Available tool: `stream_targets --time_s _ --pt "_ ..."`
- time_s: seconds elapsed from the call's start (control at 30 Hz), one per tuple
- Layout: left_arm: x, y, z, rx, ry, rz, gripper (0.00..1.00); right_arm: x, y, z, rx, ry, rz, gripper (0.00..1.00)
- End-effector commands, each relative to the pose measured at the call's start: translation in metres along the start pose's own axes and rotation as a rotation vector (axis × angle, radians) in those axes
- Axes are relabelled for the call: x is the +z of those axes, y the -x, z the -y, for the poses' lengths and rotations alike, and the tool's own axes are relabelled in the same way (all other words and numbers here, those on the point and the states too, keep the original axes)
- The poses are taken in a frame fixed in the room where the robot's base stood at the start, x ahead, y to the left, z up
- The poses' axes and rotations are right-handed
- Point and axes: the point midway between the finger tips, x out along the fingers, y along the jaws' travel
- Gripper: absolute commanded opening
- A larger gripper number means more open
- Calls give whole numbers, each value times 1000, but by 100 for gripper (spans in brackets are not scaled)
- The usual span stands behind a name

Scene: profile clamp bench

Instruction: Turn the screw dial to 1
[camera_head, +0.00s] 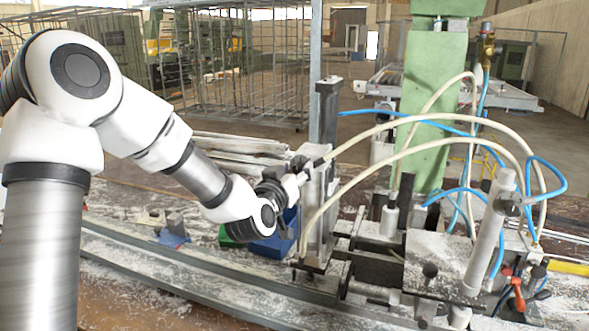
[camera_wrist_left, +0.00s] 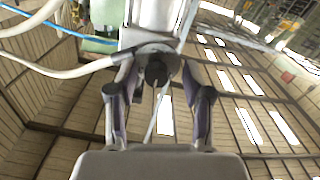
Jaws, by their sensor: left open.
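In the left wrist view, a dark round knob (camera_wrist_left: 156,73), which looks like the screw dial, sits at the end of a pale grey block (camera_wrist_left: 155,22). No number or marking on it can be read. My left gripper (camera_wrist_left: 158,92) is open, with one finger on each side of the knob. I cannot tell whether the fingers touch it. In the head view, my left gripper (camera_head: 292,182) is beside the upright metal clamp post (camera_head: 316,215), and the dial cannot be made out there. My right gripper is not in view.
Pale and blue hoses (camera_head: 408,119) arch over the clamp bench to the right of the gripper. A blue bin (camera_head: 268,246) stands below the gripper. A green column (camera_head: 432,90) rises behind. A metal rail (camera_head: 165,270) runs along the front of the dusty bench.

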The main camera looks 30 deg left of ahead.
Motion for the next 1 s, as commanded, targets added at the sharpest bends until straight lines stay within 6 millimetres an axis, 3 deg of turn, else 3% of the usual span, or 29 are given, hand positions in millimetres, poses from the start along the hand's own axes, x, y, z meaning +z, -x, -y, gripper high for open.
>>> stream_targets --time_s 0.03,0.17,0.2,0.67,1.0 --pt "0 0 0 0 0 0 51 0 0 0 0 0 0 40" --pt "0 0 0 0 0 0 5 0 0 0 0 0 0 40" --pt "0 0 0 0 0 0 0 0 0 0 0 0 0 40" --pt "2 0 0 1 48 -2 0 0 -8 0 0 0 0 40" --pt "4 0 1 1 265 -4 0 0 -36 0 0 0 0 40"
